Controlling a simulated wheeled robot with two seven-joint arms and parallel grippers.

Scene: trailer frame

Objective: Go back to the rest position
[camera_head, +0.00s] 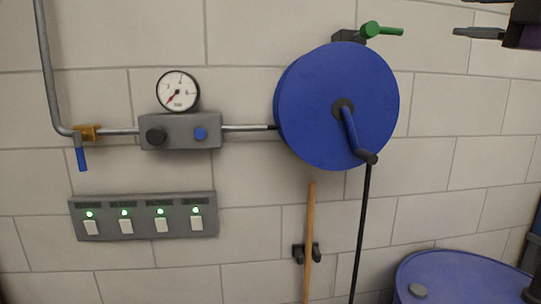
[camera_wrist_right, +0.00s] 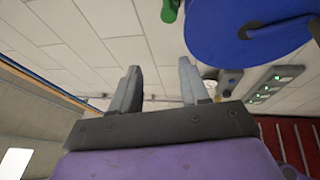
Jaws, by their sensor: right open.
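My right gripper (camera_head: 470,32) enters at the top right corner of the head view, with a grey finger pointing left and part of its purple body cut off by the frame edge. In the right wrist view the gripper (camera_wrist_right: 159,68) shows two grey fingers spread apart with nothing between them. It is clear of the wall and of the blue hose reel (camera_head: 325,105). The reel's green lever (camera_head: 383,30) is to the left of the finger, apart from it. My left gripper is not in view.
A grey box with knobs (camera_head: 180,133), a pressure gauge (camera_head: 178,91) and a switch panel (camera_head: 145,216) with lit green lamps are on the brick wall. A wooden handle (camera_head: 309,240) hangs below the reel. A blue drum (camera_head: 460,275) stands at the lower right.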

